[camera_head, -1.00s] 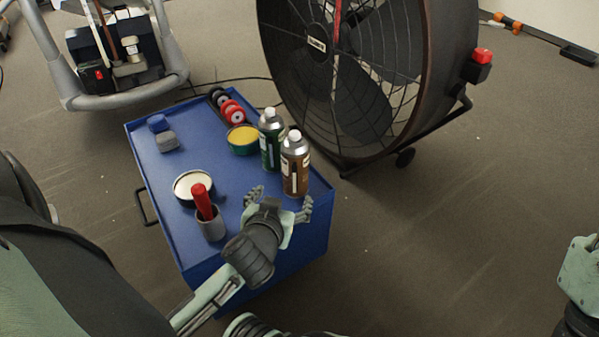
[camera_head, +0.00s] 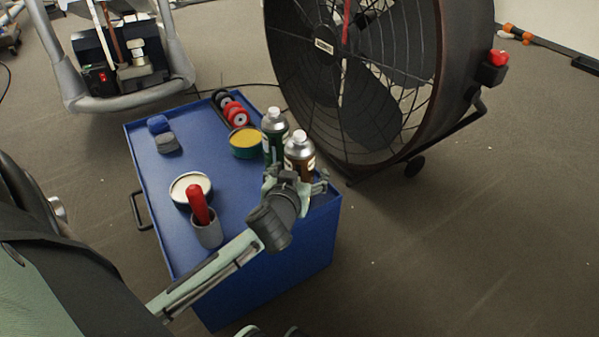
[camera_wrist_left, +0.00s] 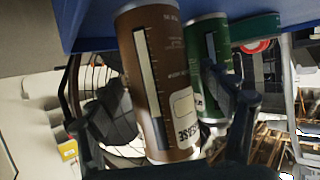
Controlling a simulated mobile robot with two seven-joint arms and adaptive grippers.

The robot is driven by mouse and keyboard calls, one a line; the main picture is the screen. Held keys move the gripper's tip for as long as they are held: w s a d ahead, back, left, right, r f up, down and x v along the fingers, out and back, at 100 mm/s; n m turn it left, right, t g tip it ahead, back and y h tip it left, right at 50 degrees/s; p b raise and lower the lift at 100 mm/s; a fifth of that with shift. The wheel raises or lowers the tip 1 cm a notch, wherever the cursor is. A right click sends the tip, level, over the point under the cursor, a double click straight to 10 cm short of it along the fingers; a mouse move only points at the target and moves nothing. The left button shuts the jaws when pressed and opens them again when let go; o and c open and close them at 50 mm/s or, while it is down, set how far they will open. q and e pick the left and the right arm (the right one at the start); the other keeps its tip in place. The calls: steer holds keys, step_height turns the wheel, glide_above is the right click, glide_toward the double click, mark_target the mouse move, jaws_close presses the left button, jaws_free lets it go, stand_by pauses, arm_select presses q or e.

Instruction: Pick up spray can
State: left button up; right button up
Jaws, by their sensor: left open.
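A brown spray can (camera_head: 299,165) with a silver top and white cap stands upright on the blue cart near its right edge. A green spray can (camera_head: 273,140) stands just behind it to the left. My left gripper (camera_head: 296,180) is open in front of the brown can, hiding its lower part. In the left wrist view, which is upside down, the brown can (camera_wrist_left: 160,85) lies between the open fingers (camera_wrist_left: 170,108), and the green can (camera_wrist_left: 207,60) is beside it, partly behind the right-hand finger. I cannot tell whether either finger touches a can.
A large fan (camera_head: 365,80) stands close behind the cans.

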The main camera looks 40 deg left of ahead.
arm_select(q)
steer(key=shift+c, duration=0.4)
steer(key=c, duration=1.2)
steer(key=shift+c, duration=0.6)
steer(key=shift+r, duration=0.1)
